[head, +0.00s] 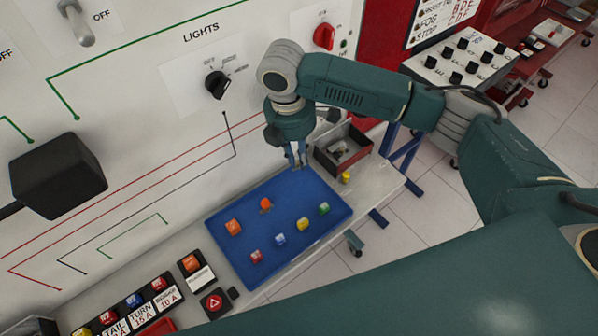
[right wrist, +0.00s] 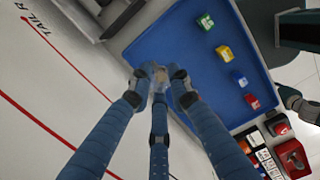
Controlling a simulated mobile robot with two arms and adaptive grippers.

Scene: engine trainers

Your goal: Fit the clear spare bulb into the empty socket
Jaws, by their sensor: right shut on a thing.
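My right gripper (head: 298,166) is above the far end of the blue tray (head: 328,204), near the white panel. In the right wrist view its three blue fingers close together at their tips (right wrist: 160,78). A small, pale clear bulb (right wrist: 160,73) shows between the fingertips, mostly hidden by them. In the head view the bulb cannot be made out. An orange bulb (head: 266,204) lies on the tray. I cannot make out an empty socket in either view.
Several coloured fuses, such as a green one (head: 324,208), lie on the tray. A grey and red box (head: 370,165) stands beyond it, with a small yellow item (head: 346,177) beside it. The white panel (head: 150,130) rises along the left. A dark block (head: 57,175) juts out there.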

